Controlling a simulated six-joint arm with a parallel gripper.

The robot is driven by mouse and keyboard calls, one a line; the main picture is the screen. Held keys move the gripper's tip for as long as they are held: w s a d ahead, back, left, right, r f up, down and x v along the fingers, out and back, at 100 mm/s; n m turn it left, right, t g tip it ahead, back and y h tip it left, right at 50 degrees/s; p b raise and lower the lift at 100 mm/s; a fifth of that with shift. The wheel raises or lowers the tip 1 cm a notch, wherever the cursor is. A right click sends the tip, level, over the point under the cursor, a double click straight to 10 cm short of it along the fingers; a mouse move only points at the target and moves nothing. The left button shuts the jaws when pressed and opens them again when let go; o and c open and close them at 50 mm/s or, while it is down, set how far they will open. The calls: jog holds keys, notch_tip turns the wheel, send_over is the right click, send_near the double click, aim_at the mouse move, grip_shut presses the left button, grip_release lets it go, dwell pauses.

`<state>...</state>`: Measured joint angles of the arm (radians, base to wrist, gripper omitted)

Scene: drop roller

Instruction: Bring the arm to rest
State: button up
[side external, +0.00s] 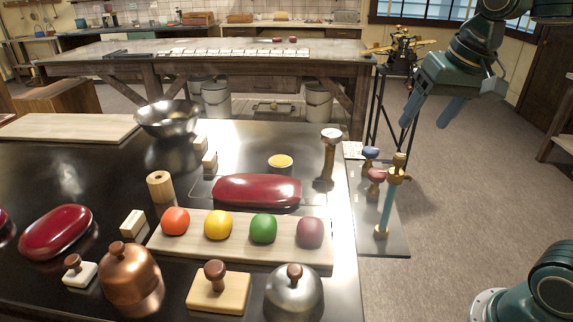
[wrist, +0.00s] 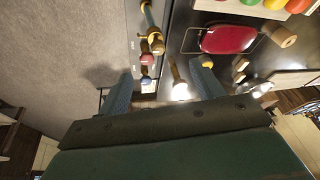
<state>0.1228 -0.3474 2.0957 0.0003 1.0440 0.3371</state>
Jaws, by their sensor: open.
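My gripper (side external: 431,112) hangs in the air at the upper right of the side view, past the right edge of the dark table (side external: 345,215). Its two blue-grey fingers are apart with nothing between them. In the wrist view the gripper (wrist: 163,90) shows its two fingers spread, and the table lies well below. Behind the gap between the fingers a metal roller-like tool with a round head (wrist: 180,88) shows; it stands upright on the table in the side view (side external: 328,160). Nothing is touching the gripper.
A side shelf (side external: 395,240) holds a blue post with a brass top (side external: 388,205) and red and blue knobs. A dark red oblong lid (side external: 256,190), a board (side external: 240,250) with several coloured balls, a metal bowl (side external: 168,118) and a copper dome (side external: 130,272) stand on the table.

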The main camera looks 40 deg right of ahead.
jog(key=s+a+f+n, duration=0.1)
jog(key=s+f+n, duration=0.1)
jog(key=s, duration=0.3)
jog(key=s+a+f+n+t, duration=0.1)
jog(key=s+a+f+n, duration=0.1)
jog(key=s, duration=0.3)
jog(key=shift+s+a+f+n+t, duration=0.2)
jog(key=shift+a+f+n+t, duration=0.1)
jog(key=shift+f+n, duration=0.4)
